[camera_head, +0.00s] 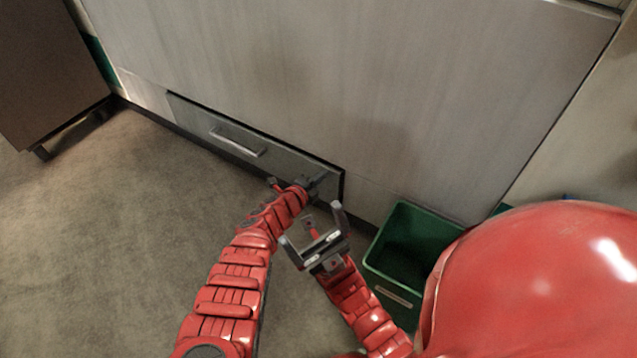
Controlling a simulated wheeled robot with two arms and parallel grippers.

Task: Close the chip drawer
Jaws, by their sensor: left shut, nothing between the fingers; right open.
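The chip drawer (207,122) is a low grey drawer front with a silver bar handle (238,142), set at the bottom of a large grey cabinet. Dark gaps show along its top edge and right end; from this angle I cannot tell how far it stands out. My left gripper (322,180) is shut and empty, at the right end of the drawer front; whether it touches the front is unclear. My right gripper (310,222) is open and empty, below and in front of the left one, apart from the drawer.
A green bin (408,238) stands on the floor right of my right gripper, close to the cabinet (330,80). A brown cabinet (50,60) stands at the far left. The carpeted floor (110,230) in front of the drawer's left part is clear.

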